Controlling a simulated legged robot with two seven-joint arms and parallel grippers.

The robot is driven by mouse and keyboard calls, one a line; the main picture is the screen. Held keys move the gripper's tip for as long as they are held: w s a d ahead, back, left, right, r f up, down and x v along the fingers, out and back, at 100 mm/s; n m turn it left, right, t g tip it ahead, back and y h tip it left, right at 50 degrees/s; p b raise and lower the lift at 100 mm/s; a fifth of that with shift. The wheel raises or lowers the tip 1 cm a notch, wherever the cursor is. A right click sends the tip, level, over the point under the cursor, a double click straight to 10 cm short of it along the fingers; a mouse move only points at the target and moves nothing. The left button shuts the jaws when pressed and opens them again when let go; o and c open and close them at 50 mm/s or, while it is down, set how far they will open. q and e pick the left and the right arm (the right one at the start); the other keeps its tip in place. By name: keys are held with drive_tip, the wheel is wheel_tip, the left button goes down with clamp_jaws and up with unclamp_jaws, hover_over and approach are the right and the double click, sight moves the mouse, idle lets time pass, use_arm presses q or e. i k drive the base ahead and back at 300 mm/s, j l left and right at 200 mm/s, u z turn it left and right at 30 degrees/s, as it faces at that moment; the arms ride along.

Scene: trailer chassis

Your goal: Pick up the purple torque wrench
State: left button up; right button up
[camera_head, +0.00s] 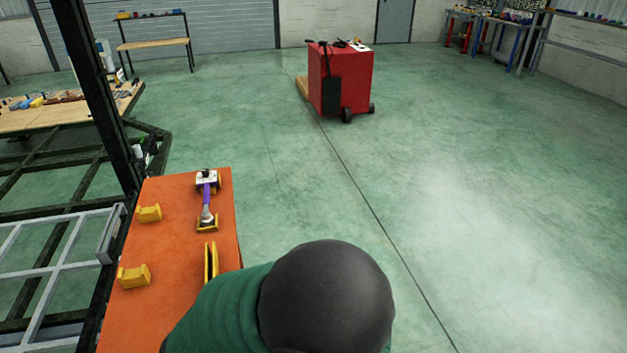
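The purple torque wrench (207,197) lies on the orange table (180,235), near its far right edge. Its purple shaft points away from me. A white and black part is at the far end and a grey part at the near end. Yellow supports show at both ends of it. A green and black part of my own body fills the bottom middle and hides the near right of the table. Neither gripper is in view.
Yellow blocks (149,213) and (134,276) stand on the table's left side, with another yellow holder (210,262) near the right edge. A dark frame (97,90) stands left. A red cart (340,80) stands farther back. The floor right of the table is clear.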

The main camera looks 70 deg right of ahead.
sight(206, 218)
drive_tip(key=z, duration=1.6)
drive_tip(key=i+l+z, duration=0.2)
drive_tip(key=l, duration=0.2)
drive_tip(key=l+z, duration=0.2)
drive_tip(key=l, duration=0.15)
drive_tip(key=i+l+z, duration=0.15)
drive_tip(key=i+l, duration=0.25)
drive_tip(key=i+l+z, duration=0.1)
drive_tip(key=i+l, duration=0.15)
drive_tip(key=i, duration=0.25)
drive_tip(key=i+l, duration=0.2)
drive_tip(key=i, duration=0.15)
drive_tip(key=i+j+u, duration=0.1)
drive_tip(key=i+u, duration=0.15)
drive_tip(key=u, duration=0.15)
drive_tip(key=i+u, duration=0.25)
drive_tip(key=u, duration=0.15)
drive_tip(key=i+u, duration=0.25)
drive_tip(key=u, duration=0.15)
drive_tip(key=i+l+u, duration=0.1)
drive_tip(key=i+u, duration=0.15)
drive_tip(key=u, duration=0.15)
drive_tip(key=i+l+u, duration=0.2)
drive_tip(key=u, duration=0.2)
drive_tip(key=i+u, duration=0.4)
drive_tip(key=i+l+u, duration=0.1)
drive_tip(key=u, duration=0.25)
drive_tip(key=i, duration=0.1)
